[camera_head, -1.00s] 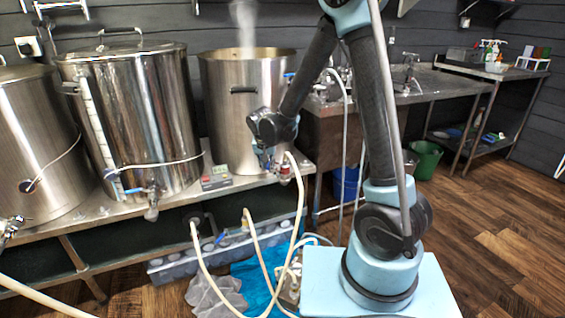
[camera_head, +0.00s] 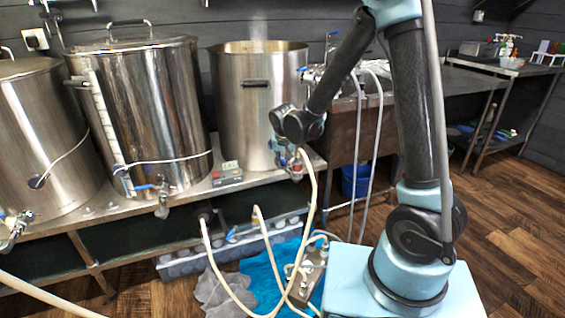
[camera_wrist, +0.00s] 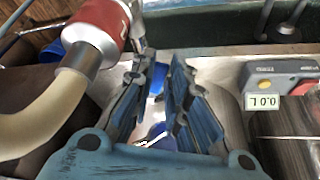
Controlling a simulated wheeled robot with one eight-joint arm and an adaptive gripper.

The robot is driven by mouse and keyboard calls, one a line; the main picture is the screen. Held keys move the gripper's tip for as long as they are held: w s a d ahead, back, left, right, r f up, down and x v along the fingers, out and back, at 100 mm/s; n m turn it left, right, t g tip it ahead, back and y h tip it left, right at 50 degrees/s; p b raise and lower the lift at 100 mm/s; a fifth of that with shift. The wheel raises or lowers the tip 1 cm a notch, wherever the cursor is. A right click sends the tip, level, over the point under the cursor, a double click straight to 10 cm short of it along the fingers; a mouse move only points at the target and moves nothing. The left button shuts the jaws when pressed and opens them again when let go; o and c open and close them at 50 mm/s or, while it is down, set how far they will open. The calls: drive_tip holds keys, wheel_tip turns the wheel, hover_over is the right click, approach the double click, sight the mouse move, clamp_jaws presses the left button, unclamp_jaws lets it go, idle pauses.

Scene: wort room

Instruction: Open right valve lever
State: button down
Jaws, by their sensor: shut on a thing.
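The right valve (camera_head: 296,165) sits low on the front of the open right pot (camera_head: 258,105), with a pale hose running down from it. My gripper (camera_head: 281,160) is at this valve, mostly hidden behind my wrist in the head view. In the wrist view my gripper (camera_wrist: 160,78) has its two blue-and-black fingers close around a blue piece (camera_wrist: 158,82), which looks like the valve lever. The fingers hide most of it, so its exact angle cannot be told. A red and silver hose fitting (camera_wrist: 98,32) is just left of the fingers.
A small control box (camera_wrist: 280,85) with a display is right of the fingers; it also shows on the bench in the head view (camera_head: 227,175). Lidded pots (camera_head: 150,110) with other valves stand left. Hoses hang below the bench. A sink table is to the right.

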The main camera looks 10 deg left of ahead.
drive_tip(key=c, duration=1.6)
unclamp_jaws()
drive_tip(key=shift+o, duration=0.2)
drive_tip(key=shift+r, duration=0.1)
drive_tip(key=v, duration=1.1)
drive_tip(key=shift+s+r, duration=0.25)
drive_tip(key=shift+r, duration=0.05)
drive_tip(key=shift+d, duration=0.1)
